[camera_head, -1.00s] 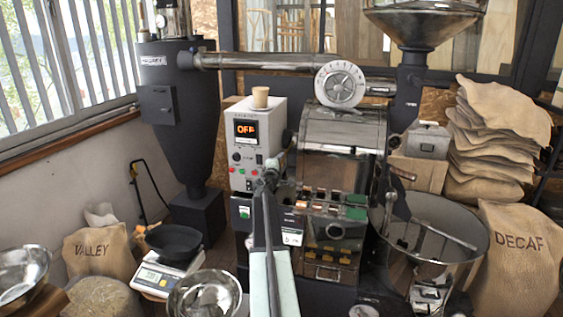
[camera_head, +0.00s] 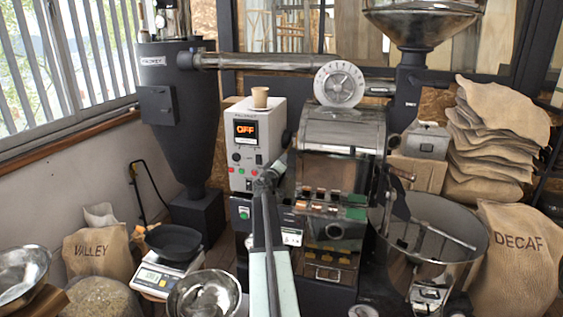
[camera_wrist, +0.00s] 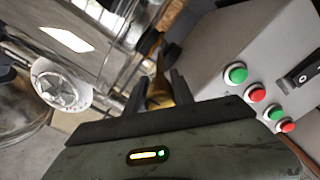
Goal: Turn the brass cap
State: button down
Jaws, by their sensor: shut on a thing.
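The brass cap (camera_wrist: 158,94) shows in the wrist view as a yellow-brown piece between the two dark fingers of my gripper (camera_wrist: 160,92). The fingers are shut on it, and they hide part of it. In the head view my gripper (camera_head: 279,160) is at the front of the roaster, just right of the white control box. The cap cannot be made out there behind my arm.
The control box (camera_head: 256,125) with an "OFF" display and a paper cup (camera_head: 260,97) stands close on the left. The roaster drum housing (camera_head: 342,130) is close on the right. Green and red buttons (camera_wrist: 236,73) lie near my fingers.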

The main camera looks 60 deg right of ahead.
jog(key=shift+m, duration=0.5)
jog(key=c, duration=1.1)
grip_release()
jog(key=shift+w+f, duration=0.15)
jog(key=v, duration=0.7)
jog(key=shift+s+a, duration=0.2)
jog(key=shift+a, duration=0.15)
